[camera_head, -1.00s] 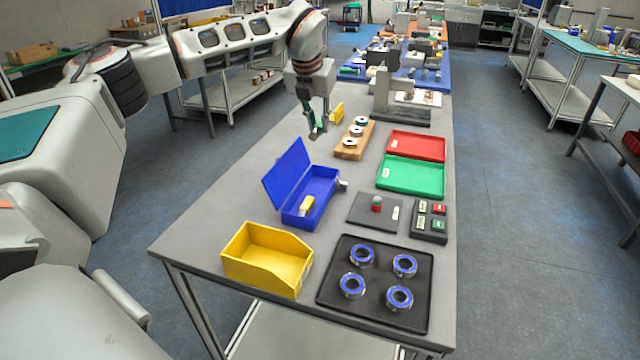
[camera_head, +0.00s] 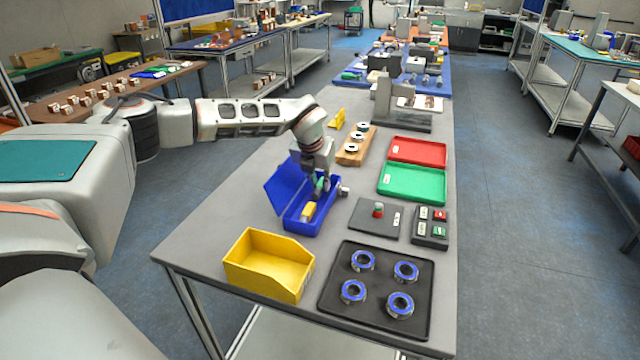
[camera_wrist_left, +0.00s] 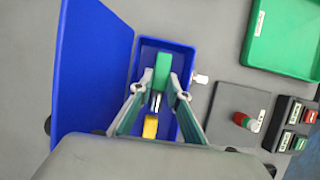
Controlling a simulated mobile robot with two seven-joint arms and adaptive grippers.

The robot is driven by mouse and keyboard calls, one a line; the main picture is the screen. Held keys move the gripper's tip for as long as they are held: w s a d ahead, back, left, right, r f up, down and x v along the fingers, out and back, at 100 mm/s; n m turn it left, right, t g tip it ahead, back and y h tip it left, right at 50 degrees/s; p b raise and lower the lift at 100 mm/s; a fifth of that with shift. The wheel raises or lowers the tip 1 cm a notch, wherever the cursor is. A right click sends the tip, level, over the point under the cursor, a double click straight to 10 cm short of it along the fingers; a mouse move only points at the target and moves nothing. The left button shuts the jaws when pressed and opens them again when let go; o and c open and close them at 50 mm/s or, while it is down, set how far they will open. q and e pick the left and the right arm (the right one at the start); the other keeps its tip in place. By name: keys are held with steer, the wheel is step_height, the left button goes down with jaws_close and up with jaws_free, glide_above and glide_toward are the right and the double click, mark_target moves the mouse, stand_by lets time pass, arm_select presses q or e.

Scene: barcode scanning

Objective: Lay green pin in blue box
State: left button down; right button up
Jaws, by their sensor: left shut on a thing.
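The blue box (camera_head: 296,224) stands on the grey table with its lid (camera_head: 286,187) open to the left. My left gripper (camera_head: 321,184) is over the box and points down. It is shut on the green pin (camera_wrist_left: 162,72), which shows between the fingertips in the left wrist view, above the box's inside. The pin's metal shank (camera_wrist_left: 156,101) shows below its green head. A yellow piece (camera_head: 308,211) lies in the front part of the box. Whether the pin touches the box floor I cannot tell. My right gripper is not in view.
A yellow bin (camera_head: 268,265) stands in front of the box. A black tray (camera_head: 374,317) with several blue-ringed parts lies at the front right. Red (camera_head: 418,150) and green (camera_head: 412,182) trays lie farther back.

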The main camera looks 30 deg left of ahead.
arm_select(q)
steer(key=shift+f, duration=0.35)
steer(key=shift+f, duration=0.3)
steer(key=c, duration=2.2)
jaws_free()
steer(key=shift+r, duration=0.1)
steer(key=shift+r, duration=0.35)
steer(key=b+v, duration=0.1)
steer(key=v, duration=1)
steer(key=shift+s+d+r, duration=0.1)
steer(key=shift+s+r, duration=0.2)
